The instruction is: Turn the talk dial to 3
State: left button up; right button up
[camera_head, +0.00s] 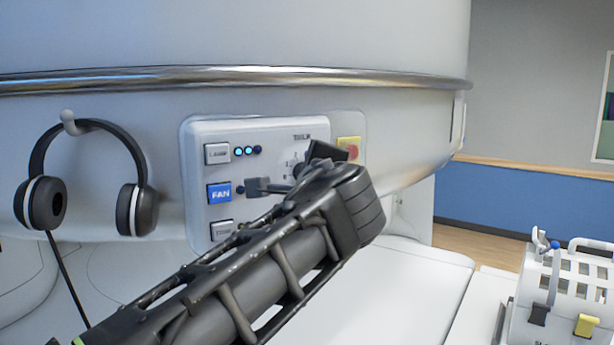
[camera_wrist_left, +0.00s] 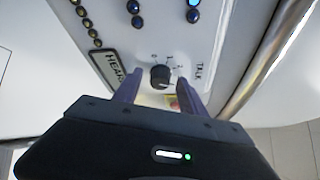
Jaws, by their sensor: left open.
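The talk dial (camera_wrist_left: 160,76) is a small round black knob on the white control panel, with small markings around it and a TALK label (camera_wrist_left: 201,70) beside it. I cannot tell for sure which number it points to. My left gripper (camera_wrist_left: 158,94) is open, with one finger on each side of the dial in the wrist view; I cannot tell whether either finger touches it. In the head view my left gripper (camera_head: 294,170) is in front of the panel (camera_head: 203,132) and mostly hides the dial. My right gripper is not in view.
The panel also has a LAMP button (camera_head: 217,153), a blue FAN button (camera_head: 219,193) and a red button on yellow (camera_head: 349,149). Headphones (camera_head: 136,208) hang on a hook at left. A white slotted frame (camera_head: 586,272) stands at lower right.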

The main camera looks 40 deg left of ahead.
pick_arm(q)
jog(key=f+b+v, duration=0.1)
jog(key=b+v, duration=0.1)
jog(key=v, duration=0.5)
jog(key=shift+s+d+r, duration=0.2)
jog(key=shift+d+r, duration=0.05)
jog(key=shift+r, duration=0.2)
